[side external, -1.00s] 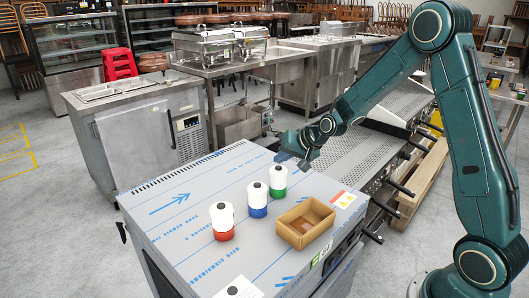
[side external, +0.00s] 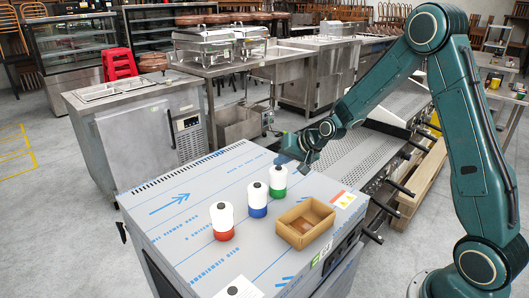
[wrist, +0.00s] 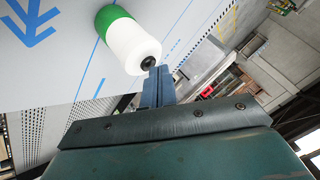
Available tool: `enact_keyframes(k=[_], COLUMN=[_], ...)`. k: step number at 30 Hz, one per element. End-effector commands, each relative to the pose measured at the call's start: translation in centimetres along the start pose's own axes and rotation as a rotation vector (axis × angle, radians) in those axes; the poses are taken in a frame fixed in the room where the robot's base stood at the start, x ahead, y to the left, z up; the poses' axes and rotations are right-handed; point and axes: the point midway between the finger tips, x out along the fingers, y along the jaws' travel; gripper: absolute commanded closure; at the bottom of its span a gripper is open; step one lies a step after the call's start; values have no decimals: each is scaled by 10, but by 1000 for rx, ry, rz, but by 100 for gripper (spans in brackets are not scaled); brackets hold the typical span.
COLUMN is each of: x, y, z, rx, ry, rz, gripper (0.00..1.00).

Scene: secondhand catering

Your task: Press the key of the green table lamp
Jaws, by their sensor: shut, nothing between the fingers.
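The green table lamp (side external: 278,188) stands upright on the sheet-covered box top, at the back of a row of three. It has a green base, a white shade and a black key (wrist: 148,63) on top. In the wrist view, the lamp's white shade (wrist: 132,45) lies just left of and above my fingertips. My gripper (side external: 279,159) is shut and empty, just above the lamp's top in the side view. In the wrist view, the closed fingers (wrist: 160,72) end right beside the black key. I cannot tell whether they touch it.
A blue-based lamp (side external: 257,210) and a red-based lamp (side external: 222,234) stand in front of the green one. An open cardboard box (side external: 300,241) sits to the right. The box top (side external: 180,210) is clear on the left. Another black-and-white piece (side external: 234,290) shows at the front edge.

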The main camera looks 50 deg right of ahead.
Motion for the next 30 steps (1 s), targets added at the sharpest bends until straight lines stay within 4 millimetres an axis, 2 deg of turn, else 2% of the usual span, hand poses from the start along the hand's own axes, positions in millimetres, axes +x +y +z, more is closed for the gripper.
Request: enact_keyframes(k=[14,30], x=[2,-6], y=[1,-4], z=[1,-5], rx=[0,0], ry=[-1,0], rz=[0,1], gripper=[100,100])
